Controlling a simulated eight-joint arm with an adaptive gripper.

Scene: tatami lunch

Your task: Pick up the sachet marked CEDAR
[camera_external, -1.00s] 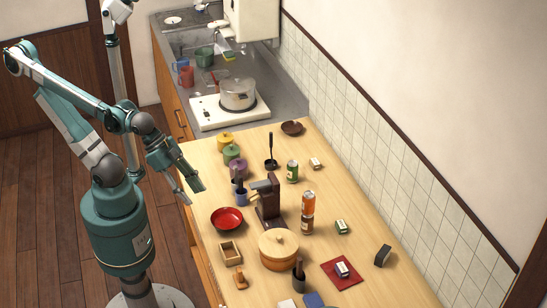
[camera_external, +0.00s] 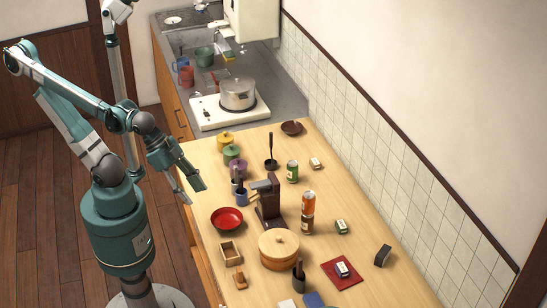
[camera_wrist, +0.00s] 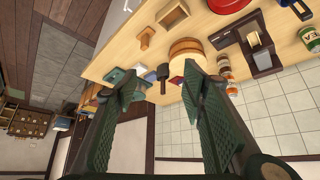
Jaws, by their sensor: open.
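Several small packets lie on the wooden table, and their lettering is too small to read, so I cannot tell which is marked CEDAR. One green-and-white packet (camera_external: 341,227) lies right of the orange and brown cans. A dark packet with a pale label (camera_external: 342,269) lies on the red square mat (camera_external: 352,282). A small pale packet (camera_external: 316,163) lies near the tiled wall, beyond the green can. My gripper (camera_external: 189,192) is open and empty, off the table's left edge. In the wrist view its two fingers (camera_wrist: 160,88) stand wide apart.
A coffee mill (camera_external: 269,210), a round wooden container (camera_external: 278,252), a red bowl (camera_external: 227,218), stacked cans (camera_external: 308,203) and a dark utensil holder (camera_external: 299,277) stand between my gripper and the packets near the wall. Free table lies along the tiled side.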

